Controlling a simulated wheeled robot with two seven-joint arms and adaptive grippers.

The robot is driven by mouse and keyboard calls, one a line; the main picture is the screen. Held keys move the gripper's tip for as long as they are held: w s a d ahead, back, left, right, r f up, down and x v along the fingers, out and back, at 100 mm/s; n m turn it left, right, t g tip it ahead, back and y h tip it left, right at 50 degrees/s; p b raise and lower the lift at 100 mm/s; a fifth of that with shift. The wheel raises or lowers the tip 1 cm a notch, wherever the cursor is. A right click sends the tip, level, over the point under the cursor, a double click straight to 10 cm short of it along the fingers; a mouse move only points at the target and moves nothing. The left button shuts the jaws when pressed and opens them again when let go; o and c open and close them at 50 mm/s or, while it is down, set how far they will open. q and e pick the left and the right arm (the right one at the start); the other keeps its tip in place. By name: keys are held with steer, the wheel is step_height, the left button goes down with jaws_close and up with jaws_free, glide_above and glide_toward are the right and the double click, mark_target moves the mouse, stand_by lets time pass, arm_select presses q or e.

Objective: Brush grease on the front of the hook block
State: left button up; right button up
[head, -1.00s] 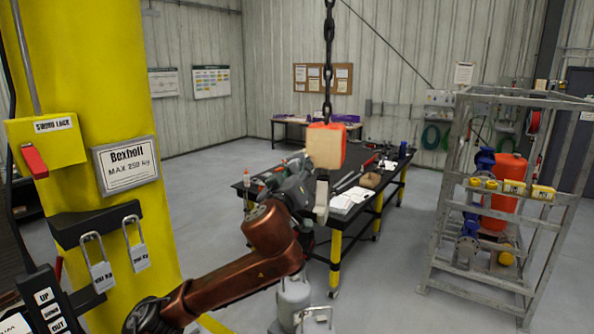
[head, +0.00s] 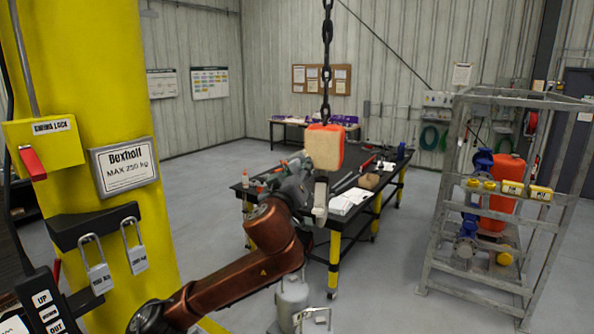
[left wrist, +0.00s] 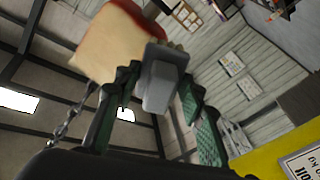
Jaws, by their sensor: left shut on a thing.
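The hook block (head: 325,147), orange-red at the edges with a tan front face, hangs from a dark chain. In the left wrist view the hook block (left wrist: 105,45) is close, at the upper left, just beyond the fingers. My left gripper (head: 308,188) is just below and left of the block in the head view. Its green-padded fingers are shut on a grey piece, apparently the brush (left wrist: 162,80), whose far end is near the block's front. I cannot tell if it touches. A pale part under the block is partly hidden. My right gripper is out of view.
A black worktable (head: 345,225) with yellow legs, papers and tools stands behind the block. A grey metal frame (head: 440,235) with an orange tank is at the right. A yellow column (head: 90,60) with padlocks and a control pendant fills the left.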

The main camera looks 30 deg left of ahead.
mark_target(312, 171)
arm_select(q)
steer(key=d, duration=0.2)
steer(key=w+d, duration=0.1)
steer(key=d, duration=0.1)
steer(key=shift+s+a+b, duration=0.25)
steer(key=shift+a+b, duration=0.05)
steer(key=shift+a, duration=0.75)
steer(key=shift+s+a+b, duration=0.2)
steer(key=shift+a+b, duration=0.1)
steer(key=shift+a, duration=0.7)
